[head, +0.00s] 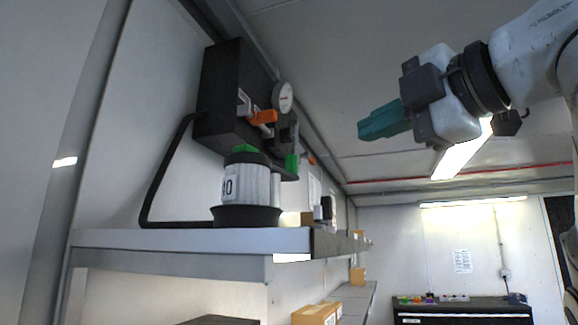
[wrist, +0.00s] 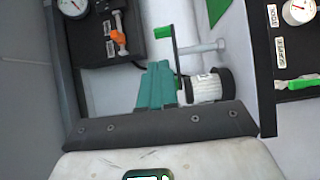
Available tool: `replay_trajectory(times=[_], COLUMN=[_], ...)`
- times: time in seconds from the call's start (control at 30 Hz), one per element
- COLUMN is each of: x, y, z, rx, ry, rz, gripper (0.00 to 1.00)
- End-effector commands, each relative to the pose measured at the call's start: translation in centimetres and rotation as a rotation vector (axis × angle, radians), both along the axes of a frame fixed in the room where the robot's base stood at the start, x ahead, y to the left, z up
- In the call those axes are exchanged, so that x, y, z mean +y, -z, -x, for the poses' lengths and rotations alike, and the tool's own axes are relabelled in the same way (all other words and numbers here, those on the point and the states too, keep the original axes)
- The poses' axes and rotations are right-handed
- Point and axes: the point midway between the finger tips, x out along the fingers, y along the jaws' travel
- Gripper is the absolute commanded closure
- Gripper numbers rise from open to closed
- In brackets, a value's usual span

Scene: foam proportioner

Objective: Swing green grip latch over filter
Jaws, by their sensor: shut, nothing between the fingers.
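The filter (head: 245,186) is a white ribbed cylinder with a dark base, upright on the shelf in the head view; a white, dark-ended cylinder (wrist: 207,87) in the wrist view looks like it. A green grip (head: 291,163) hangs at the front of the dark wall unit, above and right of the filter. My gripper (head: 364,128), with teal fingers, is shut and empty, right of the unit in the head view. Its fingers (wrist: 157,66) visually overlap the cylinder's edge; contact cannot be told.
The dark wall unit (head: 221,98) carries a round gauge (head: 283,97) and an orange valve handle (head: 263,116). A black hose (head: 160,180) runs down to the shelf (head: 190,240). Boxes (head: 315,314) stand lower down. Open air lies between my gripper and the unit.

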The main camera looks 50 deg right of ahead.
Motion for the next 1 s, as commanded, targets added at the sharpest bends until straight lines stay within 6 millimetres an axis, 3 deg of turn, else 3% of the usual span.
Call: replay_trajectory(times=[0.17, 0.7, 1.0], x=[-0.2, -2.9, -3.6], y=[-0.2, -0.3, -0.1], z=[-1.0, -10.4, -13.2], rx=[0.004, 0.004, 0.003], ry=[0.002, 0.002, 0.002], rz=[0.006, 0.004, 0.004], gripper=[1.0, 1.0, 1.0])
